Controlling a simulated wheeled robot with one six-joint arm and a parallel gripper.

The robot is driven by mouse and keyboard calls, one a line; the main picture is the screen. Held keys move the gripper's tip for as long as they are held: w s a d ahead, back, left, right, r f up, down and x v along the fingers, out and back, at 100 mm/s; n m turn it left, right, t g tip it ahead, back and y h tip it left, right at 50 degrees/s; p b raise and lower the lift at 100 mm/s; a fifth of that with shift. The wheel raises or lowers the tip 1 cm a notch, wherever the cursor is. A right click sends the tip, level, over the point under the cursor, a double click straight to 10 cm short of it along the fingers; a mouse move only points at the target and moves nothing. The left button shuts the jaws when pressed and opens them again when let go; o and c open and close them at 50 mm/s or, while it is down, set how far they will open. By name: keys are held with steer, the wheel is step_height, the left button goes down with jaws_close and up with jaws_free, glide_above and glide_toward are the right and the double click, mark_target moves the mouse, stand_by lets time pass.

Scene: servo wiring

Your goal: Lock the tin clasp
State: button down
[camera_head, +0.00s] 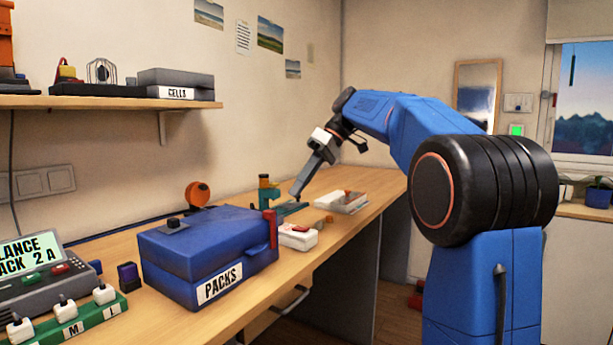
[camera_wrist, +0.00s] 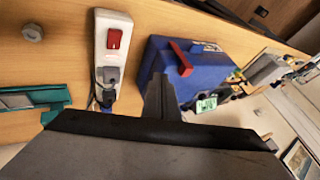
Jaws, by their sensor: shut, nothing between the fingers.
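The tin is a blue box (camera_head: 200,245) with a white PACKS label, on the bench; its lid looks closed. Its clasp is a red bar (camera_head: 270,229) at the tin's right end. I cannot tell whether it is locked. In the wrist view the blue tin (camera_wrist: 158,58) and red clasp (camera_wrist: 181,58) show just beyond my fingers. My gripper (camera_head: 297,196) is shut and empty, pointing down over the bench, behind and to the right of the tin, apart from the clasp. It also shows in the wrist view (camera_wrist: 158,78).
A white power strip (camera_wrist: 115,27) with a red switch lies beside the tin. A green tool (camera_wrist: 35,98) and a hex nut (camera_wrist: 32,32) lie farther left in that view. An orange round object (camera_head: 197,194) stands behind the tin. A shelf (camera_head: 110,102) hangs above left.

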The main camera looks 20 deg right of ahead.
mark_target(270, 211)
steer(key=s+a+f, duration=0.2)
steer(key=a+f, duration=0.1)
steer(key=a, duration=0.2)
steer(key=shift+s+a, duration=0.15)
steer(key=shift+a, duration=0.1)
steer(key=shift+s+a, duration=0.9)
steer(key=shift+a, duration=0.2)
steer(key=shift+w, duration=0.1)
